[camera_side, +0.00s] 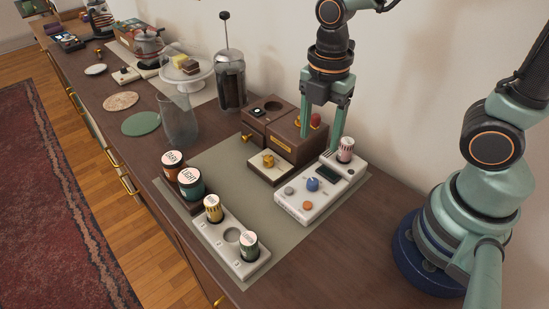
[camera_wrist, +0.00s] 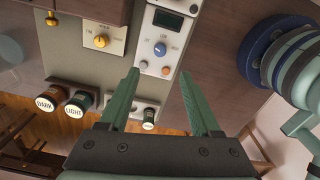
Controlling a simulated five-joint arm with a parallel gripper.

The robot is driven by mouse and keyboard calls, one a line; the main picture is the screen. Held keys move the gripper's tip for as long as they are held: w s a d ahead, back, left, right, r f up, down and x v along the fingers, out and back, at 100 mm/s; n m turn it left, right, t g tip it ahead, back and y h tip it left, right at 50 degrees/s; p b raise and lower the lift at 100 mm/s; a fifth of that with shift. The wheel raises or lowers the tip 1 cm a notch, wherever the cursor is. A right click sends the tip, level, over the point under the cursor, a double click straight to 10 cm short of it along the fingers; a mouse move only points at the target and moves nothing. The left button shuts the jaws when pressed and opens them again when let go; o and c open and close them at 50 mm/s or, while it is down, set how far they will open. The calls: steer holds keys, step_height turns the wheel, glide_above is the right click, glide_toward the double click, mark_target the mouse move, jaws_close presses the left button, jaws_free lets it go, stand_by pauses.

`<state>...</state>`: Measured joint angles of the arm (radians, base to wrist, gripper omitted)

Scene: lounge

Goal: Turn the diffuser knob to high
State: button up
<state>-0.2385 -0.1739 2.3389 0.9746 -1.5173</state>
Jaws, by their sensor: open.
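A white box-shaped unit (camera_side: 294,209), which looks like the diffuser, stands on a grey-green mat. It carries a blue knob (camera_side: 312,184), an orange button (camera_side: 307,206), a grey knob, a dark display and a striped capsule (camera_side: 346,149) at its back end. In the wrist view the blue knob (camera_wrist: 160,49) shows just beyond the fingertips, between their lines; its small labels and pointer are too small to read surely. My gripper (camera_side: 320,138) is open and empty, pointing down above the back part of the unit. Both fingers also show in the wrist view (camera_wrist: 158,74).
A wooden box (camera_side: 299,138) with a cream plate and brass knob (camera_side: 268,159) stands close left. A white capsule tray (camera_side: 222,249) and jars marked DARK (camera_side: 173,165) and LIGHT (camera_side: 190,183) are in front. A glass jug (camera_side: 178,120) and press (camera_side: 231,82) stand farther back.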

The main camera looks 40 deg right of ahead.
mark_target(313, 181)
step_height(313, 181, down, 12)
steer(key=shift+f, duration=0.1)
stand_by(0.5)
jaws_close()
